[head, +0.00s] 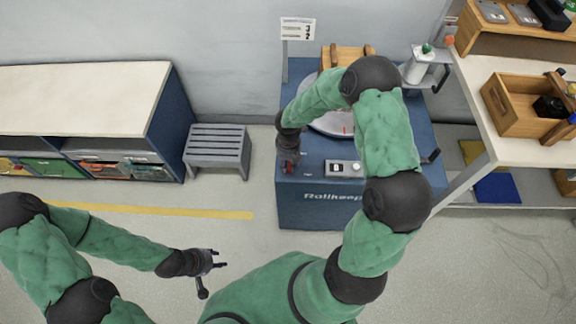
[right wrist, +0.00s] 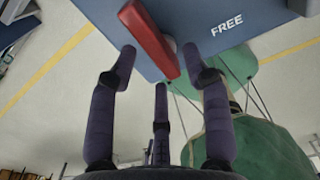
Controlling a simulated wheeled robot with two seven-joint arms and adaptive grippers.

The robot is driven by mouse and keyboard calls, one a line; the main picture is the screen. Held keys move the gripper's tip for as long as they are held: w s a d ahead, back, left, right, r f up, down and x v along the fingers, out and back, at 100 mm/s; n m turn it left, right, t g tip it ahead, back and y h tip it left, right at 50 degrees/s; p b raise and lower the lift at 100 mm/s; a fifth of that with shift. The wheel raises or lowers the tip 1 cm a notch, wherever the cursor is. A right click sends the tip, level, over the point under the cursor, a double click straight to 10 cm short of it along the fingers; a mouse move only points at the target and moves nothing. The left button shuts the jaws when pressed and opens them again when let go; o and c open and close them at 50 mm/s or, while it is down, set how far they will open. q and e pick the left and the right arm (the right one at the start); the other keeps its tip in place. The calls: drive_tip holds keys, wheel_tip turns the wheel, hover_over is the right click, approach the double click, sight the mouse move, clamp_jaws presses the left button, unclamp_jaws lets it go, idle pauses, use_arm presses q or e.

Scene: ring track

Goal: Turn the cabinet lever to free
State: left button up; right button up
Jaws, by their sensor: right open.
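The blue cabinet (head: 318,205) stands against the wall, with a white round plate on top partly hidden by my right arm. Its red lever (right wrist: 148,38) lies across the blue panel in the right wrist view, left of the printed word FREE (right wrist: 227,26). A little red of the lever shows in the head view (head: 288,167). My right gripper (head: 289,155) is at the cabinet's left front corner. Its open fingers (right wrist: 160,58) are on either side of the lever's end; contact cannot be told. My left gripper (head: 216,262) is open and empty over the floor.
A grey stool (head: 218,146) and a long low shelf unit (head: 75,98) stand to the left. A white bottle (head: 419,64) is behind the cabinet's right side. A shelf with a wooden crate (head: 515,110) is at right. Floor in front is clear.

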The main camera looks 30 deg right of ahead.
drive_tip(key=shift+f, duration=0.65)
clamp_jaws()
